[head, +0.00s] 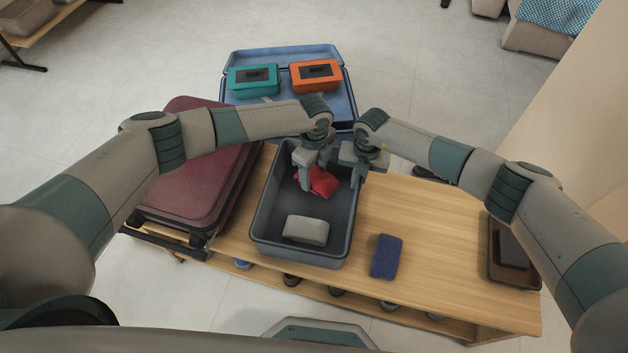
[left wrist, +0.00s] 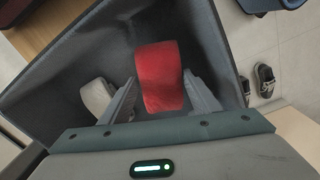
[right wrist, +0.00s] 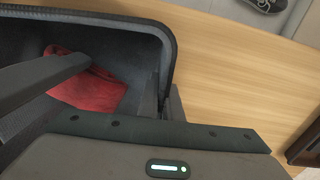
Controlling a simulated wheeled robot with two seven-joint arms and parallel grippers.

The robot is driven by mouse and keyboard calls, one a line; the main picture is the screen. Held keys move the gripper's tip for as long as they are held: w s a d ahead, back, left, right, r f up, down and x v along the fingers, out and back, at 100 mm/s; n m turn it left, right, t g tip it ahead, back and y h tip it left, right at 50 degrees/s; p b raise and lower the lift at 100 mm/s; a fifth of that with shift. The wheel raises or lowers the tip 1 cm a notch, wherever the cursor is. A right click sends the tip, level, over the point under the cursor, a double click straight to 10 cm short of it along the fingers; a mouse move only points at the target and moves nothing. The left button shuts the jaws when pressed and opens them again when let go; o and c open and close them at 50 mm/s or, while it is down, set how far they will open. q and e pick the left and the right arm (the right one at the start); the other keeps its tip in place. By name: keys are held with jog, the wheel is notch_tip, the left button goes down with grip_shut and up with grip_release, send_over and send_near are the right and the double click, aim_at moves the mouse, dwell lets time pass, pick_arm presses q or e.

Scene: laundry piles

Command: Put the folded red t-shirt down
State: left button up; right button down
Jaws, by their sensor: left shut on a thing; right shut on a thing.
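The folded red t-shirt (head: 322,182) is inside the dark grey tub (head: 257,222), toward its far end. My left gripper (head: 306,178) reaches down into the tub and is shut on the t-shirt. In the left wrist view the t-shirt (left wrist: 160,75) sits between the two fingers; I cannot tell whether it touches the tub floor. My right gripper (head: 357,172) is shut on the tub's right wall, with one finger inside and one outside, as the right wrist view shows. That view also shows part of the t-shirt (right wrist: 92,92), partly hidden behind a finger of my left gripper.
A grey folded cloth (head: 305,230) lies in the tub's near end. A blue folded cloth (head: 386,257) lies on the wooden table (head: 440,225). An open blue case (head: 285,57) holds teal and orange boxes behind. A brown tray (head: 515,278) is at right.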

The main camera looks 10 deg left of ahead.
aim_at(314, 180)
pick_arm(q)
jog(key=shift+f, duration=0.1)
jog(key=shift+f, duration=1.85)
jog(key=o, duration=1.1)
jog(key=shift+f, duration=0.1)
notch_tip(314, 180, up, 12)
jog(key=shift+r, duration=0.1)
pick_arm(e)
jog(key=c, duration=1.9)
grip_release()
